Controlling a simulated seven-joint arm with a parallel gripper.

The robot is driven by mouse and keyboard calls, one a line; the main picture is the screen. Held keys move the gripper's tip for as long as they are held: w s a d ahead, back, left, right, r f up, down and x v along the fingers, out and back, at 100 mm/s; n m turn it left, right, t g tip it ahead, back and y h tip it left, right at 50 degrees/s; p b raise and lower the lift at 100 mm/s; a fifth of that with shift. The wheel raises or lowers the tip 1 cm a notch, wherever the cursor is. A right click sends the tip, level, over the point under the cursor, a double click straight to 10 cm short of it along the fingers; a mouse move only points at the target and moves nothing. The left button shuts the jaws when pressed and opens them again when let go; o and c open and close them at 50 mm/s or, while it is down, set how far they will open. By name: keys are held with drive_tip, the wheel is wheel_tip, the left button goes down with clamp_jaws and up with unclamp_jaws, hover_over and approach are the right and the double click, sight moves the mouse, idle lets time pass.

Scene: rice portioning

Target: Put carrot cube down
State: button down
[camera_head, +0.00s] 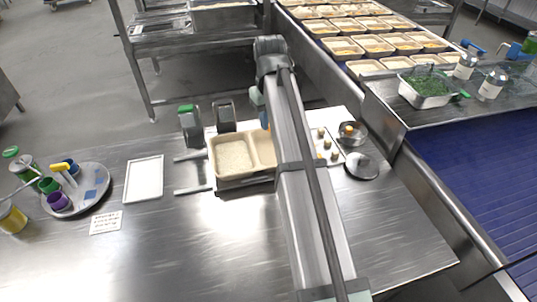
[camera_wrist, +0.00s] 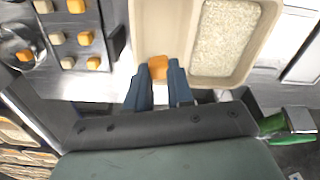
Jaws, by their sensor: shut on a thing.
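The orange carrot cube (camera_wrist: 157,67) is between the blue fingertips of my gripper (camera_wrist: 158,74), which is shut on it. In the wrist view the cube is over the near end of the empty compartment of the beige two-part tray (camera_wrist: 150,32). I cannot tell whether it touches the tray. White rice (camera_wrist: 228,38) fills the other compartment; it also shows in the head view (camera_head: 233,154).
Left in the wrist view, a board (camera_wrist: 65,15) holds several tan and orange cubes, beside a metal bowl (camera_wrist: 10,45) with an orange cube. In the head view, a white rectangle (camera_head: 144,179) and round tray with cups (camera_head: 97,188) lie left; the front table (camera_head: 190,260) is clear.

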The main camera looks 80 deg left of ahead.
sight(271, 162)
drive_tip(key=d+m, duration=0.2)
drive_tip(key=shift+s+d+f+m, duration=0.1)
drive_tip(key=shift+d+f+m, duration=0.3)
drive_tip(key=shift+f, duration=4.9)
drive_tip(key=shift+f, duration=0.1)
drive_tip(key=c, duration=1.3)
unclamp_jaws()
wheel_tip(271, 162, up, 12)
drive_tip(key=shift+r, duration=0.15)
